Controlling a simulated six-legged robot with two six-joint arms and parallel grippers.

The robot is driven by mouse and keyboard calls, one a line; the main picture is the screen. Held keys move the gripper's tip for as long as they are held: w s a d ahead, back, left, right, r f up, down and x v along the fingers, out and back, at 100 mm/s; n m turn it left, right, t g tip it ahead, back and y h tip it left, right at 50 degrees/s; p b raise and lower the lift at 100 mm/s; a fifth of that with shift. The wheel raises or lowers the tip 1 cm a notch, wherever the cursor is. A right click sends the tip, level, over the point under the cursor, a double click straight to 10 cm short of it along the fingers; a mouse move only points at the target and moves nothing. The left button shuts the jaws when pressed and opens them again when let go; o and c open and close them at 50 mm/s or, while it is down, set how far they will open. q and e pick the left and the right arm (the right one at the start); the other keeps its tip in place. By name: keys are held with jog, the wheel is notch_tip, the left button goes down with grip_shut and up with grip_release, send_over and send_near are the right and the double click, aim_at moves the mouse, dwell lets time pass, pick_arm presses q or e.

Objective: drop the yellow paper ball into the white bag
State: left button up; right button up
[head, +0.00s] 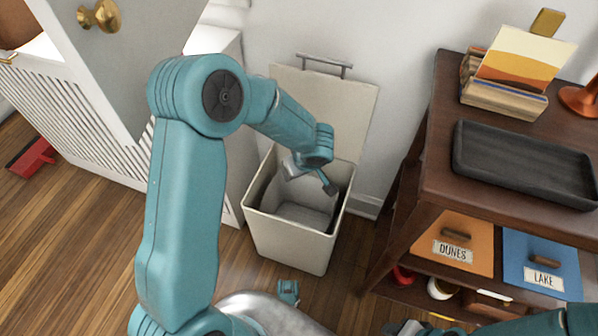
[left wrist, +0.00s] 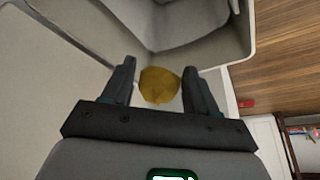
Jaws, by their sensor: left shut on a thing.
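The yellow paper ball (left wrist: 159,85) sits between the two dark fingers of my left gripper (left wrist: 158,82) in the left wrist view. My left gripper (head: 311,176) is shut on it, above the open mouth of a cream bin (head: 290,240). The ball cannot be made out in the head view. A pale grey-white lining, which looks like the white bag (head: 302,214), lies inside the bin; it also shows in the left wrist view (left wrist: 185,35). My right gripper (head: 408,328) is partly in view at the bottom edge; its fingers are not clear.
The bin's open lid (head: 345,105) leans back against the wall. A dark wooden shelf (head: 437,150) to the right holds a black tray (head: 522,163) and orange and blue drawers. A white slatted cabinet (head: 85,120) stands left; a red dustpan (head: 32,157) lies on the floor.

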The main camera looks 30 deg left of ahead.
pick_arm(q)
jog(key=shift+f+b, duration=0.45)
jog(key=shift+f, duration=2.05)
jog(key=o, duration=1.1)
jog(key=shift+r, duration=0.15)
jog(key=p+v, duration=0.4)
jog(key=v, duration=1.2)
jog(key=shift+w+r, duration=0.1)
jog(key=shift+w, duration=0.05)
